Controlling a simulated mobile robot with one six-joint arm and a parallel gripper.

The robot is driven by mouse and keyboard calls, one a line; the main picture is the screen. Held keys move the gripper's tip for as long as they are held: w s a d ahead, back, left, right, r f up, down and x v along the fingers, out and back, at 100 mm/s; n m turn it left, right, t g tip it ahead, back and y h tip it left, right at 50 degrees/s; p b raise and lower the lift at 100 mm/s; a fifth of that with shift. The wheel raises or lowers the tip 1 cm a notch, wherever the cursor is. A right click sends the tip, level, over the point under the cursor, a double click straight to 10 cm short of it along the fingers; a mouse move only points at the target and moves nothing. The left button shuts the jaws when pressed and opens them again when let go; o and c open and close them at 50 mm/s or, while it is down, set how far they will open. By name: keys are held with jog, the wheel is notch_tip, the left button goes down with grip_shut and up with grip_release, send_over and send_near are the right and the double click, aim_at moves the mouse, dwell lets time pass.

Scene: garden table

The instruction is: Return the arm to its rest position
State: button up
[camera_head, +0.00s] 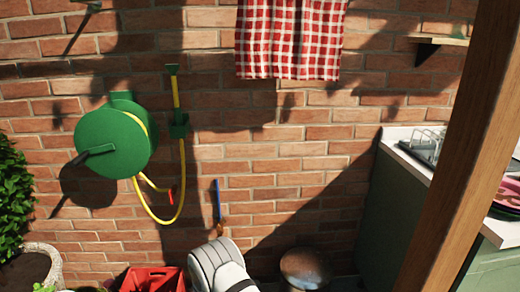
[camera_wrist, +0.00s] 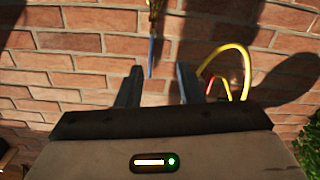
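My gripper (camera_wrist: 159,72) shows in the wrist view with its two dark fingers apart and nothing held between them. It faces the brick wall. A blue tool with a yellowish end (camera_wrist: 151,48) appears beyond the gap between the fingers, apart from them. The same thin blue tool (camera_head: 217,200) is upright against the wall in the head view; whether it hangs or leans I cannot tell. My pale arm rises from the bottom edge just below it there, and the fingers cannot be made out in that view.
A green hose reel (camera_head: 112,142) with a yellow hose is on the wall at left. A red crate (camera_head: 153,279) and a round brown object (camera_head: 305,268) flank my arm. A wooden post (camera_head: 464,150) and a green cabinet (camera_head: 385,215) stand at right. A checked cloth (camera_head: 290,40) hangs above.

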jog(key=w+d+r+m+g+p, duration=0.1)
jog(key=w+d+r+g+p, duration=0.15)
jog(key=r, duration=0.75)
jog(key=w+d+r+g+p, duration=0.15)
jog(key=d+r, duration=0.25)
jog(key=r, duration=0.5)
jog(key=s+d+r+g+p, duration=0.2)
jog(key=s+d+r, duration=0.15)
jog(key=r, duration=0.25)
jog(key=s+d+r+g+p, duration=0.2)
jog(key=s+d+r, duration=0.15)
jog(key=r, duration=0.35)
jog(key=s+d+r+m+g+p, duration=0.1)
jog(key=s+d+r, duration=0.4)
jog(key=s, duration=0.6)
jog(key=s+d+r+g+h+p, duration=0.1)
jog(key=s+d+r+g+p, duration=0.2)
jog(key=s+d, duration=0.4)
jog(key=s+d+r+m+g+p, duration=0.1)
jog(key=s+d+r+g+p, duration=0.2)
jog(key=s, duration=1.2)
jog(key=d+r, duration=0.3)
jog(key=r, duration=0.1)
jog(key=shift+s+d+r+m+h, duration=0.2)
jog(key=shift+d+r+m+h, duration=0.1)
jog(key=shift+d+r+h, duration=0.1)
